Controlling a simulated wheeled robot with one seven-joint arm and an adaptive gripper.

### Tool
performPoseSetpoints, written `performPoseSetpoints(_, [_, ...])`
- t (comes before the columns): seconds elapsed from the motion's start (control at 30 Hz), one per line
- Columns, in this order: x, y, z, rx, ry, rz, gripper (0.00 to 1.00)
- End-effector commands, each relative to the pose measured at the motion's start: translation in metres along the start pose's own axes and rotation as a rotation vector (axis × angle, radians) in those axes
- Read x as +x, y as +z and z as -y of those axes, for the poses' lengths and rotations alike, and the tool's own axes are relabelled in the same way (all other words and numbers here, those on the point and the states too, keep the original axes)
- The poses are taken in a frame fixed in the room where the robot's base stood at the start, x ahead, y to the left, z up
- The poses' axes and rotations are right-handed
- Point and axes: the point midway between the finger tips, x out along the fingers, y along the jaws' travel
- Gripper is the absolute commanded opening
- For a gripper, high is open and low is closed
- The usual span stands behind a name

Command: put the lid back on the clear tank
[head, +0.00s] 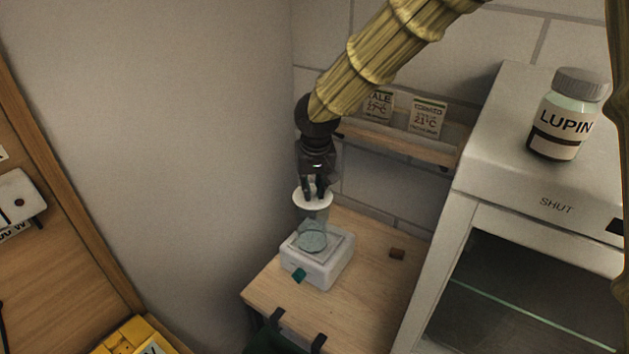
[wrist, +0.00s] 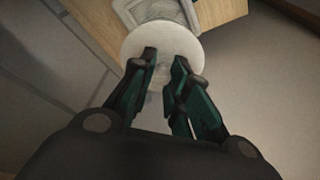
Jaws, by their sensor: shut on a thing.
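My gripper (head: 315,190) points down and is shut on the lid (head: 312,202), a flat white disc. In the wrist view the lid (wrist: 190,44) lies just beyond my two fingertips (wrist: 165,60), which hide part of it and the grip point. The clear tank (head: 314,238) is a see-through cylinder standing on a white square base (head: 322,272) on a wooden bench. The lid is over the tank's upper end in the head view, slightly to its left. I cannot tell whether they touch.
A white cabinet marked SHUT (head: 490,180) stands right, with a LUPIN bottle (head: 563,118) on top. A wooden rail (head: 400,142) with label cards runs along the wall behind.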

Motion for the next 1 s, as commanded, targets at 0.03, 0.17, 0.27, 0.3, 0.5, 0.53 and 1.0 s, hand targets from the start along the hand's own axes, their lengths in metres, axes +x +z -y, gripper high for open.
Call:
performPoseSetpoints(0.03, [0.009,-0.003,0.0,0.001,-0.003,0.003,0.0])
performPoseSetpoints(0.17, [0.025,-0.006,-0.001,0.001,-0.005,0.009,0.0])
performPoseSetpoints(0.27, [0.035,-0.006,-0.001,0.002,-0.006,0.012,0.0])
performPoseSetpoints(0.3, [0.038,-0.005,-0.002,0.002,-0.006,0.012,0.0])
performPoseSetpoints(0.5, [0.048,0.002,-0.001,0.001,-0.002,0.009,0.0])
performPoseSetpoints(0.53, [0.05,0.002,-0.001,0.001,-0.002,0.008,0.0])
performPoseSetpoints(1.0, [0.059,0.001,-0.002,0.003,-0.004,0.011,0.0])
